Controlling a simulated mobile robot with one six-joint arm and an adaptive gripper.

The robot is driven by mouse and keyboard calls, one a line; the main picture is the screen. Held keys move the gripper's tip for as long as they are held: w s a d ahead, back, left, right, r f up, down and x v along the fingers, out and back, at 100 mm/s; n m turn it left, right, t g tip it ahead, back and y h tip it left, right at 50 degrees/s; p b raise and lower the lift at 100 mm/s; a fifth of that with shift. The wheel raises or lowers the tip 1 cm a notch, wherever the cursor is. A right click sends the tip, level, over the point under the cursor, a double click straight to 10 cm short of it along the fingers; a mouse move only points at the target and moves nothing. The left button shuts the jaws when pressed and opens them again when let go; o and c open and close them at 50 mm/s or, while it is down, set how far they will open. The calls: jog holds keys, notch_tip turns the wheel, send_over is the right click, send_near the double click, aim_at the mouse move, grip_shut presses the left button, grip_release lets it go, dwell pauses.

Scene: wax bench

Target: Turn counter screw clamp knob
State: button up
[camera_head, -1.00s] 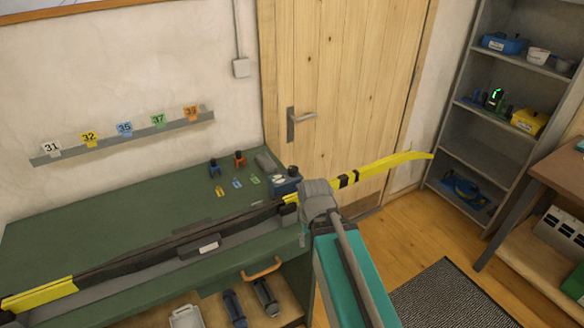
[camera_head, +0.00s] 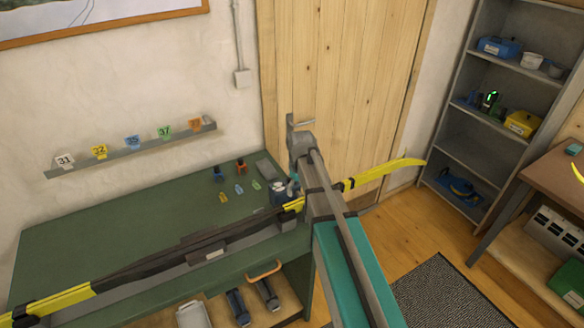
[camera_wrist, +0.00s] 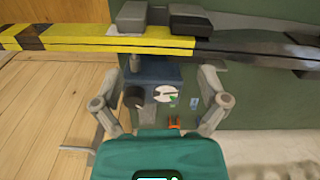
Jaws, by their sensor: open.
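A blue clamp-like block (camera_head: 280,192) sits at the right end of the green bench, partly behind my arm. In the wrist view the blue block (camera_wrist: 158,72) lies between my fingers, with a dark round part (camera_wrist: 134,97) and a white disc (camera_wrist: 164,92) near it. I cannot tell for sure which part is the knob. My gripper (camera_wrist: 160,112) is open and empty, its two grey fingers spread on either side of these parts. In the head view my gripper (camera_head: 300,143) shows above the bench's right end, before the door.
A long yellow and black ski (camera_head: 150,265) lies along the front of the green bench (camera_head: 120,225) and juts past its right end. Small blue (camera_head: 218,173) and orange (camera_head: 241,166) items stand on the bench. A shelf unit (camera_head: 465,150) stands at right.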

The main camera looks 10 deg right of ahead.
jog(key=w+r+n+p, duration=0.3)
jog(key=w+r+p, duration=0.3)
jog(key=w, duration=0.6)
jog(key=shift+w+r+n, duration=0.35)
jog(key=shift+r+n, duration=0.05)
jog(key=shift+r, duration=0.3)
jog(key=shift+d+f, duration=0.1)
jog(key=shift+f, duration=0.1)
notch_tip(320, 180, down, 13)
jog(key=b, duration=1.3)
jog(key=shift+f+b, duration=0.2)
jog(key=shift+b, duration=0.2)
jog(key=c, duration=1.1)
jog(key=shift+c, duration=0.2)
